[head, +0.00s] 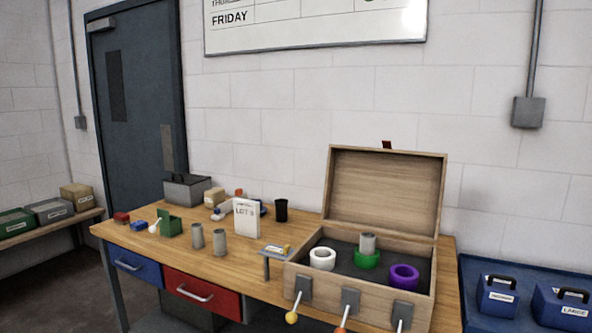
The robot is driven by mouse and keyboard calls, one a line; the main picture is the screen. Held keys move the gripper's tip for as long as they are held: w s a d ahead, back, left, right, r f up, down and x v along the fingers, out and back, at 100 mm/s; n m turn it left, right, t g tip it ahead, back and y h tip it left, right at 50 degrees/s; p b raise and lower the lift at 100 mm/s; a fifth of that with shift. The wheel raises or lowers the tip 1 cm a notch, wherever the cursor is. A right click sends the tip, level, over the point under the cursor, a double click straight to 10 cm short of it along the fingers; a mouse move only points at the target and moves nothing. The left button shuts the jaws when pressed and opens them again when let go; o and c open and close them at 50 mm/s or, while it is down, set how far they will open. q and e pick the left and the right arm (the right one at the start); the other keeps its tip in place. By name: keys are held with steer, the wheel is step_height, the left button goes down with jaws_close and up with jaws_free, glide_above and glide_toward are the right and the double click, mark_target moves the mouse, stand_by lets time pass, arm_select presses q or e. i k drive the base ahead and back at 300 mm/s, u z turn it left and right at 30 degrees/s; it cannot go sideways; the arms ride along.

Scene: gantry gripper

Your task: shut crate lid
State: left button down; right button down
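The wooden crate (360,295) stands on the right part of the workbench. Its lid (384,188) is open and stands up at the back edge, with a small dark red tab (386,144) at its top. Inside the crate, on a dark floor, are a white ring (322,258), a green ring (367,259) with a grey cylinder (367,242) standing in it, and a purple ring (404,276). Several grey brackets with ball-ended levers are on the crate's front, including one with a yellow ball (291,317). Neither of my grippers is in view.
Two grey cylinders (219,243), a "LOT" sign (246,219), a black cup (281,210) and a small stand (275,253) are left of the crate. A grey toolbox (186,189) is at the back left. Blue cases (497,295) sit on a blue surface at right.

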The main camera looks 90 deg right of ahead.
mark_target(386, 190)
steer(key=z, duration=0.15)
steer(key=k, duration=2.8)
steer(key=z, duration=1.55)
steer(key=i, duration=1)
steer(key=z, duration=0.05)
